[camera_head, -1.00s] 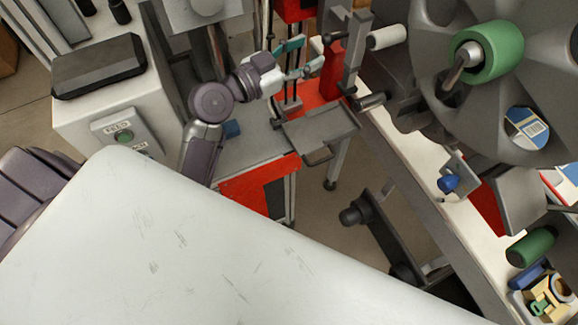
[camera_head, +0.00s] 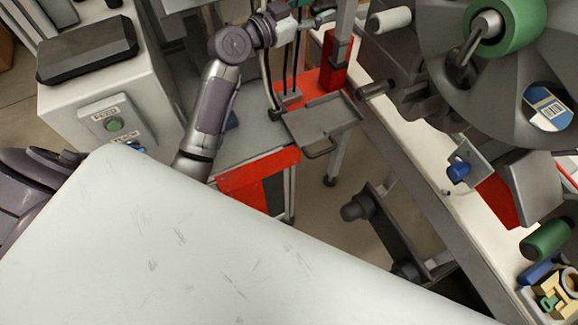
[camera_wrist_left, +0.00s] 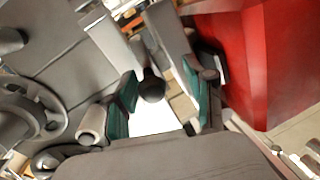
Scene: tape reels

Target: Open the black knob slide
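A round black knob (camera_wrist_left: 152,87) shows in the middle of the left wrist view, at the end of a grey bar. My left gripper (camera_wrist_left: 160,104) is open, with one teal-padded finger on each side of the knob in that view. I cannot tell whether the knob is fully between the fingers or beyond them, and I see no clear contact. In the head view my left gripper (camera_head: 318,19) is at the top edge, beside a grey upright post with a red block (camera_head: 333,65), and is partly cut off. The knob is not clearly visible there. My right gripper is not in view.
A grey tray (camera_head: 322,122) sits below the gripper. A large reel with a green hub (camera_head: 515,25) and a pale roller (camera_head: 390,20) stand to the right. A pale surface (camera_head: 180,250) fills the foreground.

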